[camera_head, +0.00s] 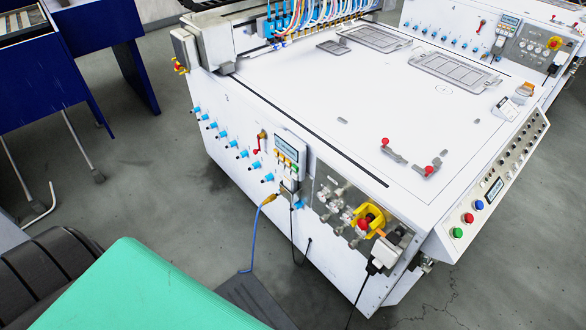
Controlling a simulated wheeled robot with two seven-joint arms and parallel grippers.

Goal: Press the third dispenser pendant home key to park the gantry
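A dispenser pendant (290,150) hangs on the front side of the near white machine, a little right of the picture's middle. It has a small screen on top and rows of small coloured keys below; their labels are too small to read. A second, similar pendant (506,30) is on another machine at the back right. I cannot tell which pendant is the third. The gantry (300,25), with several nozzles and coloured tubes, stands across the far end of the near machine's table. Neither of my grippers is in view.
A red and yellow emergency stop (366,222) is right of the near pendant. A slanted console (492,190) lines the table's right edge. Cables hang to the floor below the pendant. Dark blue bins (40,75) stand at left; a teal surface (150,290) fills the lower left.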

